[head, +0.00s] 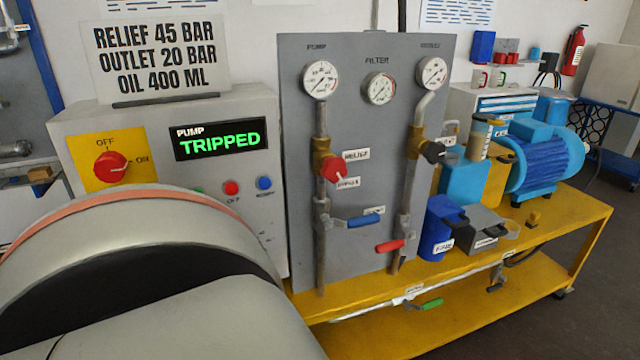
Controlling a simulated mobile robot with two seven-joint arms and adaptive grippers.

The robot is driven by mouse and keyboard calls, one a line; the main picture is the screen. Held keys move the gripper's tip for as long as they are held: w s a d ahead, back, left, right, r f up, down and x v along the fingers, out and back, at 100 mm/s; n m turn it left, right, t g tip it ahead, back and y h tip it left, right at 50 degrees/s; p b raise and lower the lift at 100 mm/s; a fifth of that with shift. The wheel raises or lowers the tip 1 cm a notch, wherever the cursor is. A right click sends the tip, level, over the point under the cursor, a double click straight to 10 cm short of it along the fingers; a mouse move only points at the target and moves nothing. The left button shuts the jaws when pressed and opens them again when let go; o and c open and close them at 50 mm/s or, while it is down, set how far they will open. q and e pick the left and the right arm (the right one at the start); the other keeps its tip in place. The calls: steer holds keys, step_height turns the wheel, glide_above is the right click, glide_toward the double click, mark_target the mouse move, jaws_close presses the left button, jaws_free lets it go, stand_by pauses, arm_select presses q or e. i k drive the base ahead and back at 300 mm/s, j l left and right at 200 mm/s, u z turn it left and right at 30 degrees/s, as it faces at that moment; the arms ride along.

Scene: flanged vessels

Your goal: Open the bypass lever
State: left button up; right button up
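A blue lever (366,221) sticks out level to the right from the left pipe on the grey gauge panel (300,120). A small label (374,210) above it is too small to read. A red lever (390,246) sits lower, at the right pipe, angled slightly up to the right. A green lever (432,304) is on the low pipe under the bench top. A red knob (333,169) sits by the "RELIEF" label, with another blurred label below it. I cannot tell for certain which lever is the bypass. Neither gripper is in view.
A control box with a screen (220,139) reading "PUMP TRIPPED" stands left of the panel. My own arm link fills the lower left. A blue container (441,225), a grey box (485,228) and a blue motor (540,160) stand on the yellow bench (560,215).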

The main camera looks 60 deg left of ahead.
mark_target(361, 221)
steer(key=u, duration=1.5)
